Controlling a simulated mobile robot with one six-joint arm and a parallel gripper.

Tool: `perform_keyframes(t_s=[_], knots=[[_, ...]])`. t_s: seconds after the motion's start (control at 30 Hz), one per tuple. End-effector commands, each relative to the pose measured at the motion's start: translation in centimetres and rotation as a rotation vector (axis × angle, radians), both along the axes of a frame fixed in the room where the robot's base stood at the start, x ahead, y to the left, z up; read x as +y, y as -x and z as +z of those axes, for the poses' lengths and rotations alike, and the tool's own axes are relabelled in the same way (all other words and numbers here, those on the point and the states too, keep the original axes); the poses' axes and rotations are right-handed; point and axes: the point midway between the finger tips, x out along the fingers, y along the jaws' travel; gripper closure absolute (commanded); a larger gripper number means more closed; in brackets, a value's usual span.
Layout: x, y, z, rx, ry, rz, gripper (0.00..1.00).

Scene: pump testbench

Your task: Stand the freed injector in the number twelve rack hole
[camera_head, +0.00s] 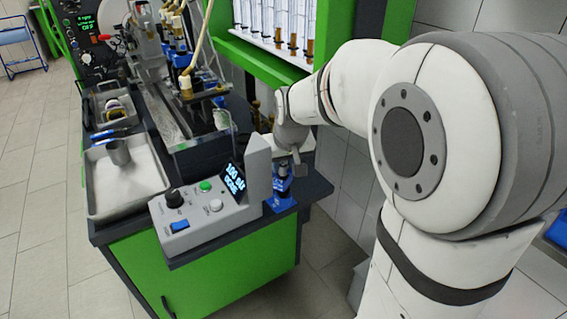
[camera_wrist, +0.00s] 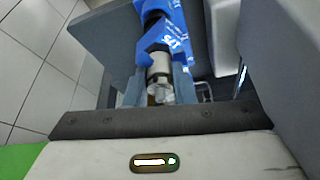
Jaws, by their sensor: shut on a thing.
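In the wrist view my gripper (camera_wrist: 160,88) is shut on the injector (camera_wrist: 158,72), a silver cylinder with a clear-looking end and a dark section further off. A blue holder (camera_wrist: 178,42) with white lettering surrounds or sits close against the injector's far part; I cannot tell whether they touch. In the head view my gripper (camera_head: 299,170) is low at the bench's right corner, beside the blue holder (camera_head: 282,190) and right of the grey control box. The injector is too small to make out there. I cannot make out a rack hole marked twelve in either view.
The control box (camera_head: 212,205) with a lit display (camera_head: 234,178) stands close left of my gripper. A metal tray (camera_head: 125,180) holding a cup (camera_head: 118,152) lies further left. The test bench with upright injectors (camera_head: 185,85) is behind. Open floor lies right of the bench corner.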

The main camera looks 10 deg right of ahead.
Motion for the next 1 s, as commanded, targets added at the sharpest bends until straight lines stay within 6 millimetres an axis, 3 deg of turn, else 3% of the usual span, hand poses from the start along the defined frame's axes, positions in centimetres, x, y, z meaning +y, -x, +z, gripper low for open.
perform_keyframes(t_s=[0.9,0.93,1.0], knots=[[0.0,0.0,-1.2,-0.001,0.0,0.001,1.0],[0.0,0.0,-1.2,-0.002,0.0,0.001,0.77],[0.0,0.0,-1.1,-0.001,0.0,0.001,0.71]])
